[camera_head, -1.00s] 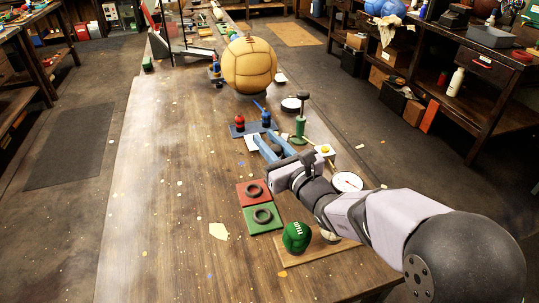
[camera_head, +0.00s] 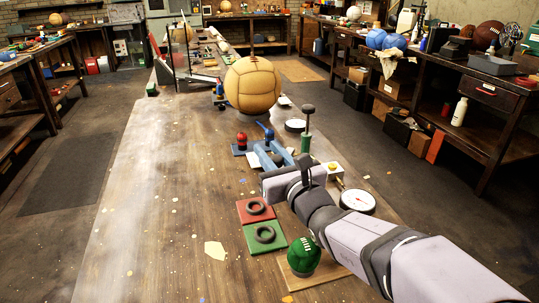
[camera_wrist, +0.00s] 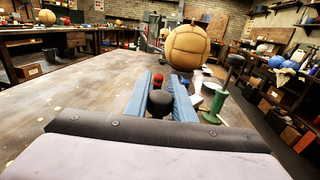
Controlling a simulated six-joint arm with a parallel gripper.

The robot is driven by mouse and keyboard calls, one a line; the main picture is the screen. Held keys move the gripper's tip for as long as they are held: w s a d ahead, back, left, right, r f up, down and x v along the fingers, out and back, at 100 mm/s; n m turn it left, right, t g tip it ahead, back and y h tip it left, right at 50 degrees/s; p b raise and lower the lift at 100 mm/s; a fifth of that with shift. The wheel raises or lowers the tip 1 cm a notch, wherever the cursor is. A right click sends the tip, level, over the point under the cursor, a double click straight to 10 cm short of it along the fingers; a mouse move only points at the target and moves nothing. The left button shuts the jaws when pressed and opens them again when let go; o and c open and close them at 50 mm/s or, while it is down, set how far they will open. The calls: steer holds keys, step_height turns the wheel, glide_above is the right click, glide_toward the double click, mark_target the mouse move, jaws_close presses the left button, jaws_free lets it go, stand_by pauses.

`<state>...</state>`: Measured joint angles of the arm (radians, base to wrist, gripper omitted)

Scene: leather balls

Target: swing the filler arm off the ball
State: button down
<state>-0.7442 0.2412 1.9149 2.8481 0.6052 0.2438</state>
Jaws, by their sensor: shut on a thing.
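The large tan ball (camera_head: 252,86) rests on the bench beyond my gripper and also shows in the wrist view (camera_wrist: 187,47). My gripper (camera_head: 271,152) is over the bench, near the red valve (camera_head: 242,140) and the blue valve with its tilted lever (camera_head: 265,130). In the wrist view its blue fingers (camera_wrist: 161,92) are shut on a round black knob (camera_wrist: 160,103). I cannot tell what the knob is mounted on. My arm hides what lies below. A small green ball (camera_head: 304,256) sits on a wooden board at the near side; no filler arm is clearly recognisable.
A green hand pump (camera_head: 306,140) stands right of my gripper. A white dial gauge (camera_head: 357,200) lies at the bench's right edge. Red (camera_head: 256,210) and green (camera_head: 265,236) pads with dark rings lie left of my arm. The bench's left side is mostly clear.

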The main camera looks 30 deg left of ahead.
mark_target(279, 164)
steer(key=shift+r, duration=0.1)
steer(key=c, duration=1.5)
jaws_free()
steer(key=shift+b+v, duration=0.6)
steer(key=shift+v, duration=3.05)
